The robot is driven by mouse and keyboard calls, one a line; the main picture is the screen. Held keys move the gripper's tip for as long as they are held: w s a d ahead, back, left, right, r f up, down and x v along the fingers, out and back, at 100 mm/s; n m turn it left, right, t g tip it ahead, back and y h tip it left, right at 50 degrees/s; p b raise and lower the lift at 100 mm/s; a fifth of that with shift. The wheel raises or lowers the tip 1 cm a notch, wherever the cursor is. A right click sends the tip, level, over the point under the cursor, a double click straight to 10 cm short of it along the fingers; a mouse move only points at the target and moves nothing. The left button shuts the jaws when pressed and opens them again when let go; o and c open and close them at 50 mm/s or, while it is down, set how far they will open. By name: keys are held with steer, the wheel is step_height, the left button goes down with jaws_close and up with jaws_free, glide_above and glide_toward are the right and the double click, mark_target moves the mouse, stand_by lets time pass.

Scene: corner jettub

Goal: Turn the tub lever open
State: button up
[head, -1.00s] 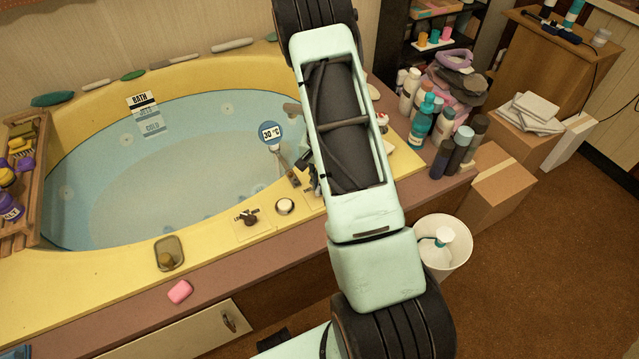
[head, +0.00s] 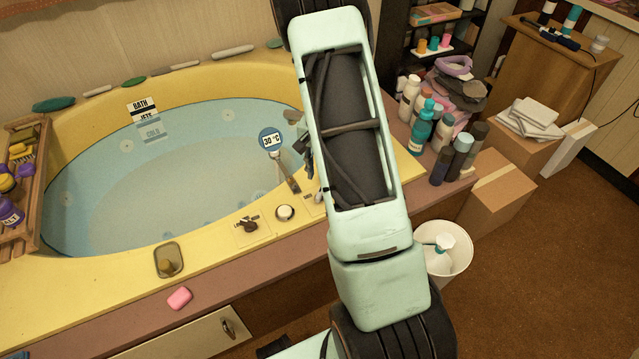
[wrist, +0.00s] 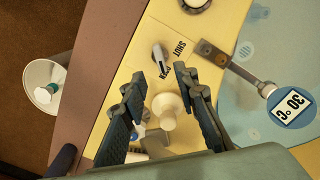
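The lever (wrist: 160,60) is a small grey handle on a yellow plate marked SHUT and OPEN, in the upper middle of the wrist view. The words lie along its right side; I cannot tell its exact setting. In the head view, only part of a plate (head: 313,198) shows beside my arm. My gripper (wrist: 156,80) is open, its two dark fingers apart, with the lever just beyond the fingertips. No contact shows. A cream knob-like fitting (wrist: 168,108) appears between the fingers, lower down. In the head view my arm hides most of the gripper.
A thermometer reading 30 °C (wrist: 291,107) is on a clip (wrist: 212,52) at the tub rim. A round knob (head: 285,212) and another dark lever (head: 248,225) sit left along the rim. Bottles (head: 425,125) crowd the right; a white bin (head: 447,262) stands below.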

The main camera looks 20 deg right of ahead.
steer(key=shift+r, duration=1.95)
